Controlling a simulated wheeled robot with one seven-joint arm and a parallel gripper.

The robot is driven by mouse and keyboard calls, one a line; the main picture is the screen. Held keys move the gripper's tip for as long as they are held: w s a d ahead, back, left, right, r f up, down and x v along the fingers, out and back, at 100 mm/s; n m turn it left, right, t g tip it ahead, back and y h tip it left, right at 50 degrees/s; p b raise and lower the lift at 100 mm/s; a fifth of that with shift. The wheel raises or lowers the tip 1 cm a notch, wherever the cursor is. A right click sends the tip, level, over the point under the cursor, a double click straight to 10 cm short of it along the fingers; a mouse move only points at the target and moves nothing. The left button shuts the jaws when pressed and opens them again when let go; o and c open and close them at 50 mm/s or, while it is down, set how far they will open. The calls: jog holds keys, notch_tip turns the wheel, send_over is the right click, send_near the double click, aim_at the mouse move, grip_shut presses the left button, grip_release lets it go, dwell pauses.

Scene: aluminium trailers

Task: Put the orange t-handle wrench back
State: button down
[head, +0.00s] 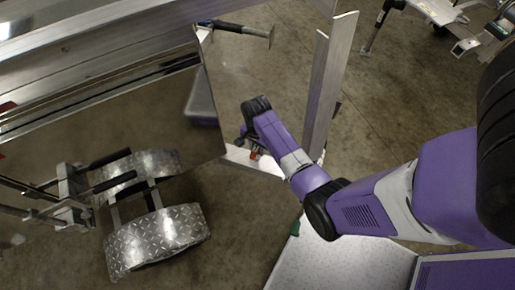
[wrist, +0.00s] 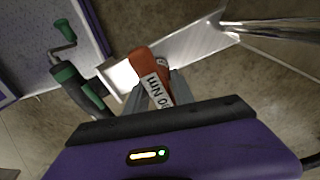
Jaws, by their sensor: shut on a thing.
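The orange t-handle wrench (wrist: 149,66) shows in the wrist view as an orange handle with a white label and dark lettering. My gripper (wrist: 158,90) is shut on it, with a grey finger on each side. The lower part of the wrench is hidden by the gripper body. In the head view, a small orange patch of the wrench (head: 254,155) shows beside my gripper (head: 248,147), above a bright aluminium ledge (head: 262,166). I cannot tell whether the wrench touches the ledge.
A green and black tool with a crank-like end (wrist: 76,78) is close left of the wrench. An upright aluminium post (head: 325,90) stands right of my wrist. Diamond-plate fenders (head: 155,240) are lower left.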

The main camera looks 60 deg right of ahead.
jog(key=shift+f, duration=0.95)
jog(key=c, duration=1.1)
grip_release()
jog(key=shift+o, duration=0.2)
notch_tip(320, 180, up, 12)
jog(key=shift+r+p, duration=0.1)
jog(key=shift+p, duration=0.7)
jog(key=shift+a, duration=0.1)
